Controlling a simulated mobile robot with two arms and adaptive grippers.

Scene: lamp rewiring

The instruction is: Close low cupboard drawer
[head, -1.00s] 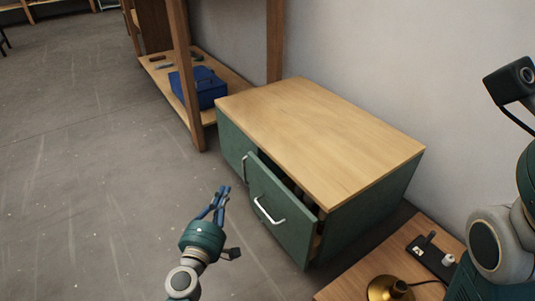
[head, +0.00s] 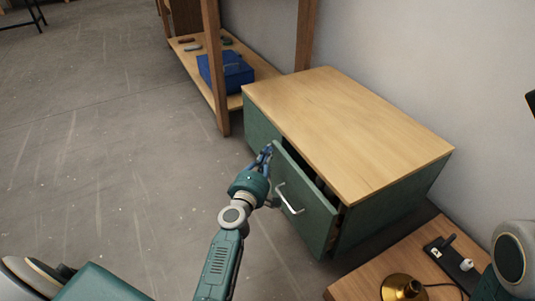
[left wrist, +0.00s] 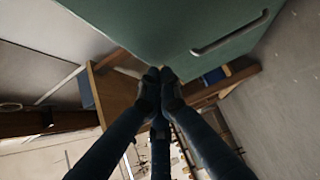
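The low cupboard (head: 345,130) has green sides and a light wooden top. Its drawer (head: 305,215), green with a silver bar handle (head: 290,199), stands partly pulled out, with a dark gap behind its front. My left gripper (head: 267,150) is at the left edge of the drawer front, near the cupboard's other front panel. In the left wrist view its fingertips (left wrist: 160,74) are together with nothing seen between them, close to a green front (left wrist: 200,25) with a handle. I cannot tell whether they touch it. My right gripper is out of view.
A wooden shelf unit (head: 213,75) with a blue toolbox (head: 226,70) stands behind and left of the cupboard. A wooden table (head: 365,285) with a brass lamp base (head: 400,287) and a black power strip (head: 448,258) is at lower right. The floor (head: 110,150) at left is clear.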

